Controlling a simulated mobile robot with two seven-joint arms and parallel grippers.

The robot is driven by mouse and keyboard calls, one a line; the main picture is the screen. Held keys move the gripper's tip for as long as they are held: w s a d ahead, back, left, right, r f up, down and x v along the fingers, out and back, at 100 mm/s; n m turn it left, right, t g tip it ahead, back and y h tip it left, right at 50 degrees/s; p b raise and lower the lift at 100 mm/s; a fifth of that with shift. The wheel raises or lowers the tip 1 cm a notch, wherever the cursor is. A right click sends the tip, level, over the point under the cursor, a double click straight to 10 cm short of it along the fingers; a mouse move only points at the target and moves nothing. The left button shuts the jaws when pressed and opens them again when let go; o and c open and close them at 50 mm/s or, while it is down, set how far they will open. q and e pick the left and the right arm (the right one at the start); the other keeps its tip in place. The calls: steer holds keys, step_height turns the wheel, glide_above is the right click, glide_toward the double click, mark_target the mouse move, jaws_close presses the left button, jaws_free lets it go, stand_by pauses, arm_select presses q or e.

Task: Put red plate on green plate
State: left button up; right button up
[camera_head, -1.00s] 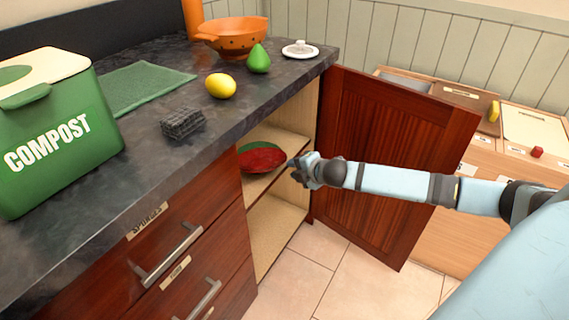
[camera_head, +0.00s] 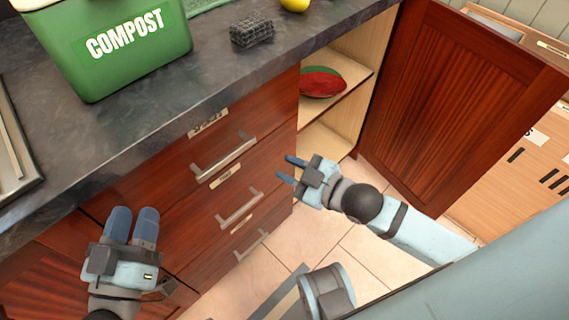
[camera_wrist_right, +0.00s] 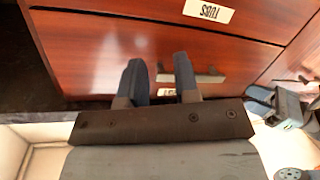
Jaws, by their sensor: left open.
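The red plate (camera_head: 322,84) lies on the upper shelf inside the open cupboard. It appears to lie on the green plate (camera_head: 322,69), whose rim shows behind it; the rest of the green plate is hidden. My right gripper (camera_head: 287,169) is open and empty, outside the cupboard, in front of the drawers and below the plates. Its parted fingers show in the right wrist view (camera_wrist_right: 160,75) with nothing between them. My left gripper (camera_head: 132,215) is open and empty in front of the lower drawers at left.
The red-brown cupboard door (camera_head: 460,90) stands open to the right. Drawers with metal handles (camera_head: 224,157) are left of the cupboard. The dark counter (camera_head: 150,115) holds a green compost bin (camera_head: 120,45), a sponge (camera_head: 251,32) and a yellow lemon (camera_head: 294,4).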

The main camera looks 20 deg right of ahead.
steer(key=s+a+r+m+t, duration=0.3)
steer(key=s+a+r+m, duration=0.1)
steer(key=r+m, duration=0.4)
step_height(320, 180, up, 2)
steer(key=shift+s+r+t, duration=0.25)
steer(key=shift+s+t, duration=0.15)
steer(key=shift+s, duration=0.45)
